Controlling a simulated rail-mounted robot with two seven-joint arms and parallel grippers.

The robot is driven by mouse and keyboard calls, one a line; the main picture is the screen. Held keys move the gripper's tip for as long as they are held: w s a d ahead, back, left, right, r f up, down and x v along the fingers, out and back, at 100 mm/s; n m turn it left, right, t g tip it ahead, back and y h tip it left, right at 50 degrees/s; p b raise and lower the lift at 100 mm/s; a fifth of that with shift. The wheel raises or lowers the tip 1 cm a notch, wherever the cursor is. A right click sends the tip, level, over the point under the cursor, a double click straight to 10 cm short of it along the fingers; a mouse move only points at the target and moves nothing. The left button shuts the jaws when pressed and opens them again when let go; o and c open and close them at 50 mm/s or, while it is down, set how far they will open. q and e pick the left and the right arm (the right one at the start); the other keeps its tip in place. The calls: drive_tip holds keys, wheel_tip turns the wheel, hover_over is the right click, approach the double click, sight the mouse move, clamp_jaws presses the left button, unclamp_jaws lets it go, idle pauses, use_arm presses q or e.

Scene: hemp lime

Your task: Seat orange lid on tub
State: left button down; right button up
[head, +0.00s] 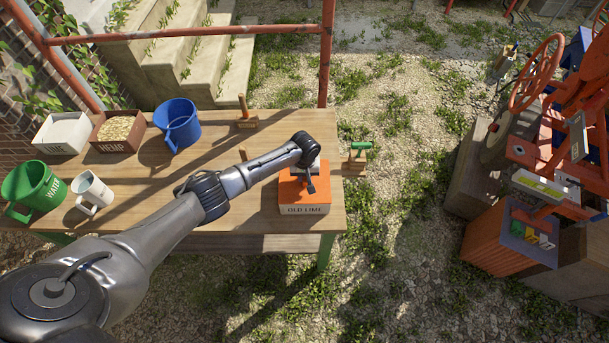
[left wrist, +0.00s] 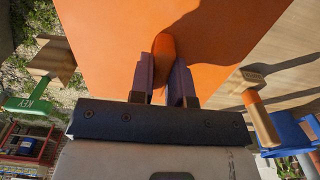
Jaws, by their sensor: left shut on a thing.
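The orange lid (head: 291,190) is at the right end of the wooden table, over the tub (head: 304,210), whose pale front reads "OLD LIME". The lid lines up closely with the tub, but I cannot tell whether it is fully down or slightly raised. My left gripper (head: 309,185) is directly above the lid. In the left wrist view the left gripper (left wrist: 165,66) is shut on the lid's orange handle (left wrist: 163,45), and the flat lid top (left wrist: 230,50) fills the upper middle. The tub's inside is hidden. My right gripper is not in view.
On the table (head: 245,212) stand a lime box (head: 62,134), a hemp box (head: 118,130), a blue jug (head: 178,125), a green water jug (head: 33,188), a white mug (head: 94,192) and a wooden-handled tool (head: 246,115). A green-handled tool (head: 356,155) is just right of the tub.

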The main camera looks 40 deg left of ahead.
use_arm(q)
drive_tip(key=shift+f, duration=0.1)
drive_tip(key=c, duration=1.3)
unclamp_jaws()
drive_tip(key=o, duration=0.8)
drive_tip(key=shift+o, duration=0.2)
drive_tip(key=shift+r+p, duration=1.6)
drive_tip(key=shift+p, duration=0.15)
drive_tip(key=shift+r+p, duration=1.95)
drive_tip(key=shift+p, duration=0.25)
